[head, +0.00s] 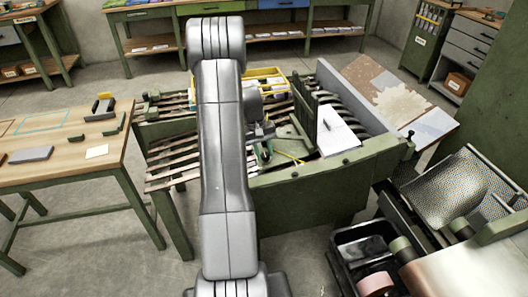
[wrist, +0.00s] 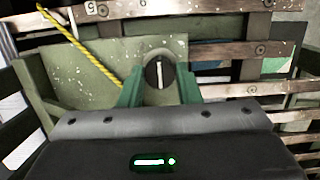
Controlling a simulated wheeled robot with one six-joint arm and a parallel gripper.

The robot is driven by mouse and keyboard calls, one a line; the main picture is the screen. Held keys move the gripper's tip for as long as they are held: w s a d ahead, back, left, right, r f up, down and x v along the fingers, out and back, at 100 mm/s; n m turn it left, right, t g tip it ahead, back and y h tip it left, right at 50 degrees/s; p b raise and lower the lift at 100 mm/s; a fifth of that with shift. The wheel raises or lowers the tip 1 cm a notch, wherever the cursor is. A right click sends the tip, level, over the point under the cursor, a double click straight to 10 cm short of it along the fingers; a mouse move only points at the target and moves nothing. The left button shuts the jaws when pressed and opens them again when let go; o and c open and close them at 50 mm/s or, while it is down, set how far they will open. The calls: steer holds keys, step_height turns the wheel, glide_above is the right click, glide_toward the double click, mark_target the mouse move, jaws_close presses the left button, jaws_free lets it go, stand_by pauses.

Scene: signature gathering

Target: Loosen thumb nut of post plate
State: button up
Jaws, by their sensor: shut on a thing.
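The thumb nut (wrist: 158,70) is a dark round knob with a pale upright bar across its face, in the upper middle of the wrist view. It sits on the green, paint-flecked post plate (wrist: 80,72). My gripper (wrist: 159,88) has its two green fingers on either side of the nut, shut on it. The nut's lower part is hidden between the fingers. In the head view my gripper (head: 264,146) is at the green machine, right of my arm, too small there to show the nut.
A yellow cord (wrist: 85,48) runs down to the plate. The green slatted machine (head: 320,190) holds a white paper stack (head: 338,133) and a yellow tray (head: 268,77). A wooden workbench (head: 62,147) stands at left; a dark cart (head: 365,245) is at lower right.

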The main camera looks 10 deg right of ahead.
steer(key=o, duration=1)
steer(key=shift+c, duration=0.2)
steer(key=shift+r, duration=0.1)
steer(key=v, duration=1.3)
steer(key=shift+r, duration=0.3)
steer(key=shift+a+f, duration=0.1)
steer(key=shift+a, duration=0.05)
steer(key=x, duration=1.3)
steer(key=shift+f, duration=0.35)
